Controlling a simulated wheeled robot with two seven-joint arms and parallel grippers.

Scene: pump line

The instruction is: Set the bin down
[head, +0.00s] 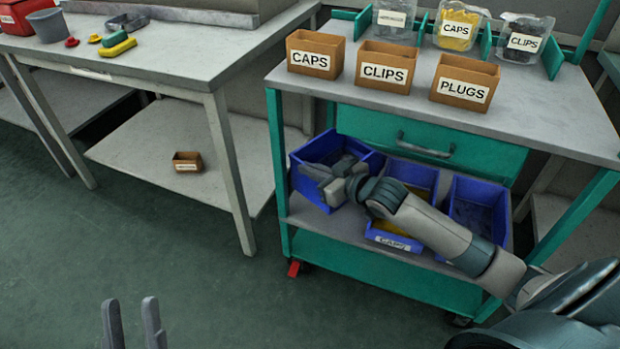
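A blue bin (305,191) is at the left end of the cart's lower shelf (345,224). It sits at an angle compared with the other bins. I cannot tell whether its base fully rests on the shelf. My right gripper (322,182) reaches in from the right and overlaps the bin's front and opening. Its fingers are at the bin, but whether they are closed on its wall is unclear. My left gripper (131,322) is low at the bottom left, with two fingers apart and nothing between them.
Two more blue bins, one labelled CAPS (396,242) and one at the right (478,205), share the shelf, partly behind my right arm. A green drawer (430,145) is above. Brown boxes stand on the cart top (540,115). A small brown box (187,161) lies under the left table.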

